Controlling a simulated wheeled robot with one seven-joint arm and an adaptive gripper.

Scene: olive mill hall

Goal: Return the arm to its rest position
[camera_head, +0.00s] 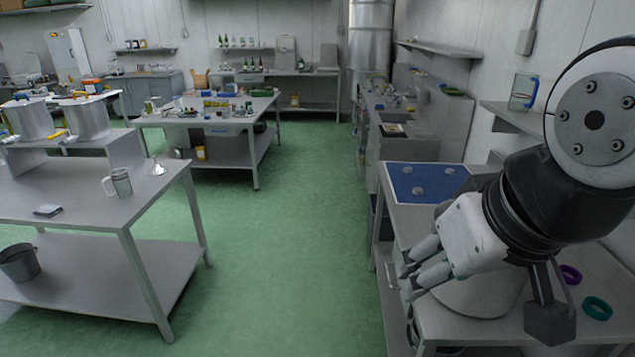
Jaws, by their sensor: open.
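My gripper (416,272) is at the lower right, at the end of my arm (540,190), which reaches in from the right edge. It points left and down and hangs over the front left edge of the right-hand steel table. Its fingers are apart and I see nothing between them. A round pale object (482,296) shows partly behind and below the gripper; the gripper hides much of it.
The right-hand table carries a blue mat (402,183) with several grey discs, a purple ring (571,274) and a teal ring (597,308). A jug (522,92) stands on a wall shelf. A steel table (85,203) stands left. The green floor (290,255) between is clear.

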